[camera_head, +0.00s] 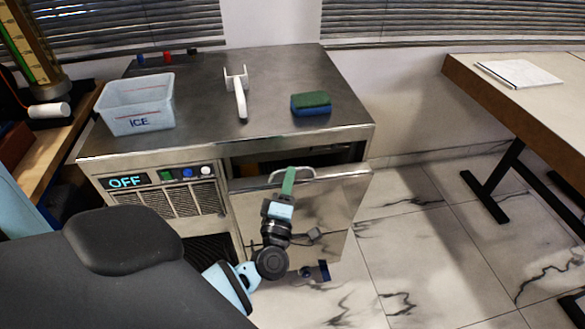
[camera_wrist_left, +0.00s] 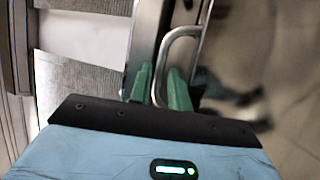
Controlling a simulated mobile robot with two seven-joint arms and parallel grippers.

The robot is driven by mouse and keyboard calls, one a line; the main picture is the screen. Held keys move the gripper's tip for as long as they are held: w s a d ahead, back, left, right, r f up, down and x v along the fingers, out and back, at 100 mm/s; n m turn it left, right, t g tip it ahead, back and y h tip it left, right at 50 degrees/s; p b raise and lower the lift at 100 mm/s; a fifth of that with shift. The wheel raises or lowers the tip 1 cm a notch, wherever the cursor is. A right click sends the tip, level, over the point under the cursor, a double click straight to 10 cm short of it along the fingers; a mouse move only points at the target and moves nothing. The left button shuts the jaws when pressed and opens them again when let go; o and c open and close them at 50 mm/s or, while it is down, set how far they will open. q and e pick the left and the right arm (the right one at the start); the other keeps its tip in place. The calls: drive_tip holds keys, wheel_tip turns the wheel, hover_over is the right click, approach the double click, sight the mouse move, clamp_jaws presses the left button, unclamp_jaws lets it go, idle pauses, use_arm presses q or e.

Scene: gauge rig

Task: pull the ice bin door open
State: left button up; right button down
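The ice bin door (camera_head: 325,207) is a shiny steel panel at the front right of the steel ice machine (camera_head: 205,100). It stands partly open, with its top edge out from the cabinet and a dark gap behind it. Its curved bar handle (camera_head: 306,170) is at the top edge; the handle (camera_wrist_left: 184,33) also shows in the left wrist view. My left gripper (camera_head: 288,180) is at the handle, its green fingers (camera_wrist_left: 158,88) on either side of the bar and closed on it. The exact finger contact is partly hidden. My right gripper is not seen.
On the machine top are a clear ICE bin (camera_head: 137,104), a white scoop (camera_head: 238,93) and a green and blue sponge (camera_head: 311,103). The panel display reads OFF (camera_head: 125,182). A table (camera_head: 500,95) stands right; the tiled floor (camera_head: 410,225) between is clear.

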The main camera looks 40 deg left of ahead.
use_arm(q)
drive_tip(key=shift+x, duration=1.5)
clamp_jaws()
